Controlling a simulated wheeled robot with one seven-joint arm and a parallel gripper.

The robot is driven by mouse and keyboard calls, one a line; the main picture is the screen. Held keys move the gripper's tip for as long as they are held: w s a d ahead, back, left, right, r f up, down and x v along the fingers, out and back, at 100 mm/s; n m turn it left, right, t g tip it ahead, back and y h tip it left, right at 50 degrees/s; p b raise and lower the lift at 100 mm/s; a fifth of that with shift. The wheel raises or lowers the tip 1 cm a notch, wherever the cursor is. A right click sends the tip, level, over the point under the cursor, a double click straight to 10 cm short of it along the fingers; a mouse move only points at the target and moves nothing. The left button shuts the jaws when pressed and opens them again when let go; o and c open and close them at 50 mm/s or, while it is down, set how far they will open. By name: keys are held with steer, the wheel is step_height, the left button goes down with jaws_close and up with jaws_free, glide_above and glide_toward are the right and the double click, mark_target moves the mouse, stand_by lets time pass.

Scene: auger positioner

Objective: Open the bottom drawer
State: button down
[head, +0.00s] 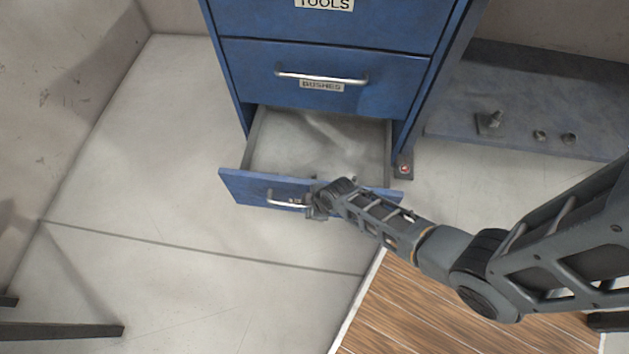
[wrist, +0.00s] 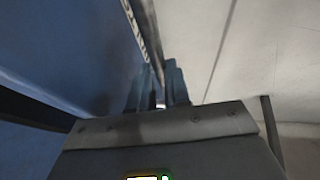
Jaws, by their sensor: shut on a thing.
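The blue bottom drawer (head: 234,184) of the cabinet stands pulled out in the head view, and its grey inside shows with no objects that I can make out. Its silver bar handle (head: 284,203) is on the front face. My gripper (head: 312,207) is shut on the right part of this handle. In the wrist view, the fingers of my gripper (wrist: 162,85) point up beside the blue drawer front (wrist: 70,50).
The closed drawer labelled BUSHES (head: 390,90) is above, and one labelled TOOLS (head: 400,25) above that. A wooden board (head: 440,320) lies front right. Bare floor (head: 150,160) is clear at left.

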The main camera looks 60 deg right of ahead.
steer(key=shift+s+a, duration=0.2)
steer(key=shift+a, duration=0.15)
steer(key=c, duration=1.1)
jaws_free()
steer(key=p+v, duration=0.3)
steer(key=v, duration=0.4)
steer(key=shift+s+r, duration=0.15)
steer(key=shift+r, duration=0.2)
